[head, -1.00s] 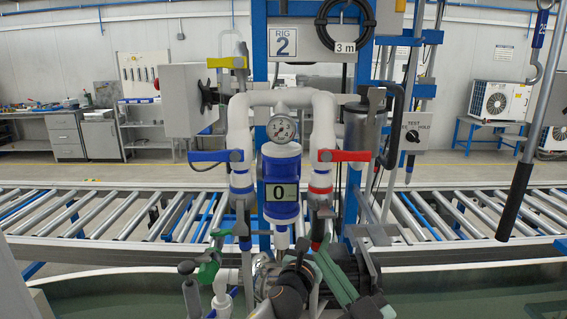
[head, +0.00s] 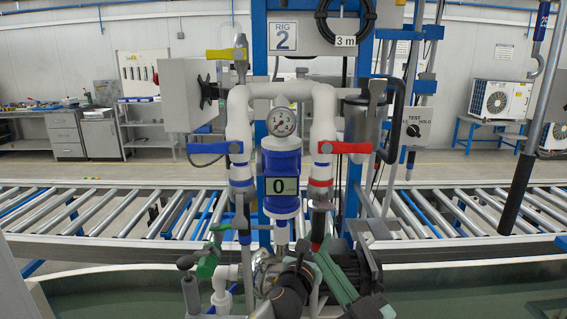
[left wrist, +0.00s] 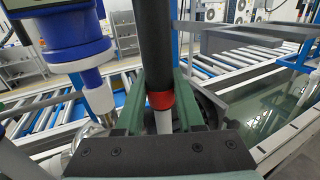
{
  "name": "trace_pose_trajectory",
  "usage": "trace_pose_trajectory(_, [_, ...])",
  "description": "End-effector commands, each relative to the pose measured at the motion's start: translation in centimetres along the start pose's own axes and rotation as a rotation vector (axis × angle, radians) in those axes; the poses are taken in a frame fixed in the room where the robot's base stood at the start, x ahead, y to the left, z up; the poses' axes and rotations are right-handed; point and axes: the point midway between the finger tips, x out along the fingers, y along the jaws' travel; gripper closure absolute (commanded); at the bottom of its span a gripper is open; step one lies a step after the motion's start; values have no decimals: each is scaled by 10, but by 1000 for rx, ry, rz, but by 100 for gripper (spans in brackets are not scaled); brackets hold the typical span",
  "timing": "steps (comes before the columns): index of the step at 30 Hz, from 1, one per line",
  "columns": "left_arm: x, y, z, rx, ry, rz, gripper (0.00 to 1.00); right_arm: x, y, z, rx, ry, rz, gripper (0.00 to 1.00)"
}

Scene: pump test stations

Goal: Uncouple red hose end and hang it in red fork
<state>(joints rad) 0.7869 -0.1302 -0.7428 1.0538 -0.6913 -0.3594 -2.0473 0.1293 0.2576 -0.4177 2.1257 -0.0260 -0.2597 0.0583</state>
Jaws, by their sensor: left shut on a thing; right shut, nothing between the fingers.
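The red hose end (left wrist: 155,45) has a black sleeve and a red ring and stands upright between the green fingers of my left gripper (left wrist: 164,105) in the left wrist view. A pale hose runs down below the ring. In the head view my left gripper (head: 317,250) is shut around it, below the red-handled valve (head: 345,147) and its grey coupling (head: 319,203). Whether sleeve and coupling still touch is unclear. I cannot make out a red-marked fork.
A grey bracket (head: 374,230) stands right of the hose end. The meter (head: 281,185) is close on the left, and pump parts crowd below. A roller conveyor (head: 470,205) runs behind, and the tank (head: 470,290) lies open at lower right.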

Motion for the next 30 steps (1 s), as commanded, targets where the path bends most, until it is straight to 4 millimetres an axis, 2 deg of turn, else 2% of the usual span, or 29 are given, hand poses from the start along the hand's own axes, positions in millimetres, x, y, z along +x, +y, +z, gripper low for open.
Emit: trace_pose_trajectory(30, [0, 0, -15, 0, -4, -1, 100, -4, -4, 14, 0, 0, 0, 100])
